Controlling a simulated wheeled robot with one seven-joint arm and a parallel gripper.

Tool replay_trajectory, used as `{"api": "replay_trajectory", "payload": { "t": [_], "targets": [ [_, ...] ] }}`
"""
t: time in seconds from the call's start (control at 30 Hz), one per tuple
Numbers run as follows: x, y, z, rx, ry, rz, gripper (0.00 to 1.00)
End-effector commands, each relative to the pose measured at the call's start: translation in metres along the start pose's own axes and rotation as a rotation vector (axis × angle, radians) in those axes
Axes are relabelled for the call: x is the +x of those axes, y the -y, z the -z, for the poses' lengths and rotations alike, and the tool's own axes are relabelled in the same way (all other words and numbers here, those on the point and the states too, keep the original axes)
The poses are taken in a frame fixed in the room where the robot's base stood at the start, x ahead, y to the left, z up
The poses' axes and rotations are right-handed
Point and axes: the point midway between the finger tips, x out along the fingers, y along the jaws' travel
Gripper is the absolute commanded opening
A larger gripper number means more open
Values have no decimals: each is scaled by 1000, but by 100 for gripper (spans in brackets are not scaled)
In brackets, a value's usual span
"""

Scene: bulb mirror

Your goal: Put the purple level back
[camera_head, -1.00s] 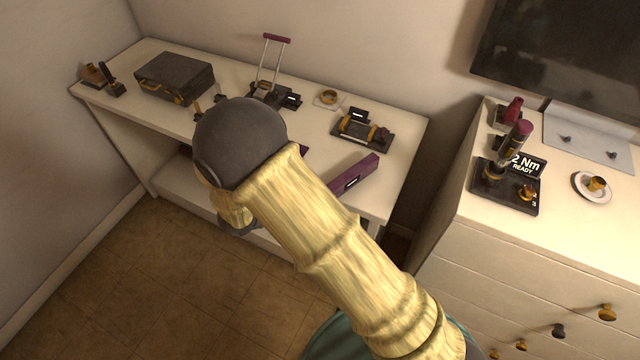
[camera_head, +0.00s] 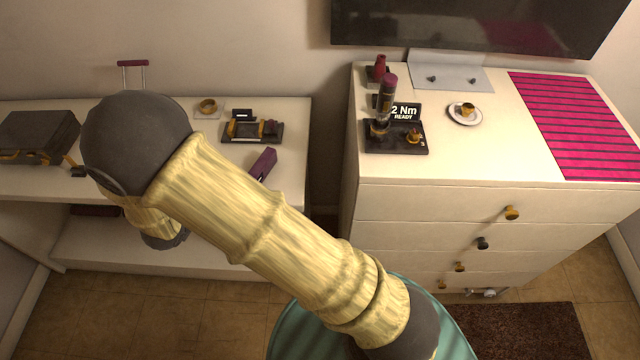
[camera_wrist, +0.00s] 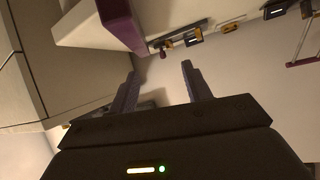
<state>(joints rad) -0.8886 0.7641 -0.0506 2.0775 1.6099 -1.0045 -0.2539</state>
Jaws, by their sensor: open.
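The purple level (camera_head: 263,163) lies on the white bench (camera_head: 292,180) near its right end, partly hidden behind my arm in the head view. In the wrist view a purple block, which looks like the level (camera_wrist: 122,22), shows at the top, beyond the fingertips. My gripper (camera_wrist: 158,76) is open, with nothing between its two fingers, and apart from the level. In the head view my arm hides the gripper.
On the bench are a dark case (camera_head: 38,135), a black tray (camera_head: 252,130) and a brass cup (camera_head: 208,105). To the right, past a gap, a white drawer cabinet (camera_head: 500,150) holds a torque tester (camera_head: 396,137), a saucer (camera_head: 464,115) and a pink striped mat (camera_head: 580,125).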

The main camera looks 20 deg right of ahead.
Motion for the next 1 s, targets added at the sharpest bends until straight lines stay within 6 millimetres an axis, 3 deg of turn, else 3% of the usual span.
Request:
{"api": "replay_trajectory", "payload": {
  "t": [0.03, 0.17, 0.37, 0.57, 0.8, 0.9, 1.0],
  "targets": [
    [9, 1, 16, 13, 42, 42, 49],
    [24, 1, 44, 0, 170, 176, 49],
    [26, -26, 78, -76, 352, 338, 49],
    [11, -88, 96, -218, 527, 420, 49],
    [-22, -198, 99, -439, 726, 383, 49],
    [-34, -235, 98, -511, 784, 343, 49],
    [-40, -254, 96, -549, 815, 318, 49]
  ]
}}
